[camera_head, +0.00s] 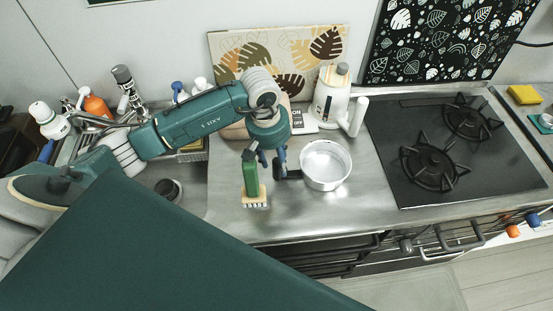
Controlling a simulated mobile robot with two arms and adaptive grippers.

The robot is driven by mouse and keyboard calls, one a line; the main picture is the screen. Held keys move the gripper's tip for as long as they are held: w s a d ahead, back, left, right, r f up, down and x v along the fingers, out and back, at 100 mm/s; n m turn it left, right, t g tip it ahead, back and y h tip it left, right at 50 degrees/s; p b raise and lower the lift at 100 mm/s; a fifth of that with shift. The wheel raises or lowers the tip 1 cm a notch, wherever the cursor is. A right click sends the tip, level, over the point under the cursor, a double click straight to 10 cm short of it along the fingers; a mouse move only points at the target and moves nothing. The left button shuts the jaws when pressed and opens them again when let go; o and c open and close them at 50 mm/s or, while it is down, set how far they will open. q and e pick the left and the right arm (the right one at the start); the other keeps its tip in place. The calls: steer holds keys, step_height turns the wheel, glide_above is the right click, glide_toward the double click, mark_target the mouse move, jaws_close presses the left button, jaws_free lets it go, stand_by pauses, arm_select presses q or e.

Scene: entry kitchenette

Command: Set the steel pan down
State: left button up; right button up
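The steel pan (325,167) is a round, shiny, empty-looking pan that appears to sit level on the steel counter (300,220), left of the hob. Its short dark handle (289,174) points left. My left gripper (272,163) points down at the handle's end. Its two blue-grey fingers show apart, with the right finger close to or overlapping the handle, and I cannot tell whether they touch. A green brush (251,178) with a pale bristle head is just left of the fingers. My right gripper is out of view.
A black gas hob (405,185) is right of the pan. A white kettle (331,97) and a leaf-pattern board (300,50) stand behind. A sink area with bottles is at left, with a dark cup (168,189). The counter in front of the pan is clear.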

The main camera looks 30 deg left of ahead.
arm_select(q)
steer(key=shift+r, duration=0.45)
step_height(320, 180, up, 11)
steer(key=s+a+b, duration=0.1)
steer(key=b, duration=0.3)
steer(key=shift+r, duration=0.15)
